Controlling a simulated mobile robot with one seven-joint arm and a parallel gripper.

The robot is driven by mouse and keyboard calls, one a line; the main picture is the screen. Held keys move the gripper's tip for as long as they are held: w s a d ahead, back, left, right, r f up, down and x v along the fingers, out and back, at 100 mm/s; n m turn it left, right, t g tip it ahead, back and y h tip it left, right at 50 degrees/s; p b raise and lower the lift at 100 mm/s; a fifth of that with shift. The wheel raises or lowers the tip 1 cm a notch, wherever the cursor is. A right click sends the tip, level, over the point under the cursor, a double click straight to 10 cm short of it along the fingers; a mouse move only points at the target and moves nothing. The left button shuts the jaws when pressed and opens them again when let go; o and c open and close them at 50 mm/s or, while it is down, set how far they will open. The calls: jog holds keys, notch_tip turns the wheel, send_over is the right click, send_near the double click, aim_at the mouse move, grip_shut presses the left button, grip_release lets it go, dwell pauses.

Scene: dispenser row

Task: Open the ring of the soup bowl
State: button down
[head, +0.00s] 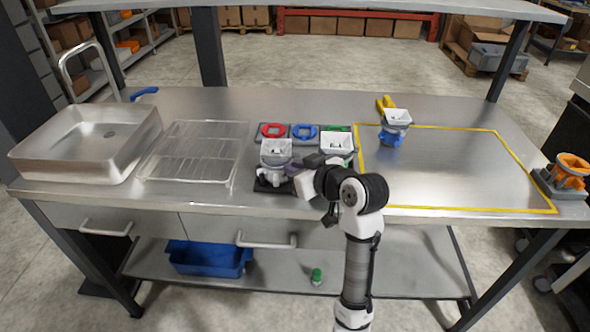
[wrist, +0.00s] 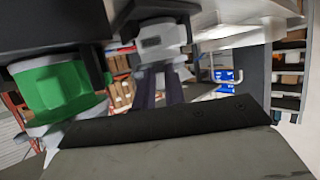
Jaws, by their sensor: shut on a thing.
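No plain bowl stands out in the head view. In the wrist view a grey-white fitting (wrist: 160,40) shows close up, with a green cylindrical part (wrist: 55,88) at left. The exact grip is hard to see.
A blue-based hopper (head: 394,127) and yellow object (head: 386,103) stand right. The yellow-taped area (head: 460,175) is mostly clear.

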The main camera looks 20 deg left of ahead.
jog(key=shift+w+d+n+y, duration=0.15)
jog(key=shift+w+n+y, duration=0.05)
jog(key=shift+n+y, duration=0.1)
jog(key=c, duration=1.4)
grip_release()
jog(key=shift+c, duration=0.2)
jog(key=b+v, duration=0.2)
jog(key=v, duration=1.1)
jog(key=shift+d+r+b, duration=0.3)
jog(key=shift+r, duration=0.05)
jog(key=shift+s, duration=0.1)
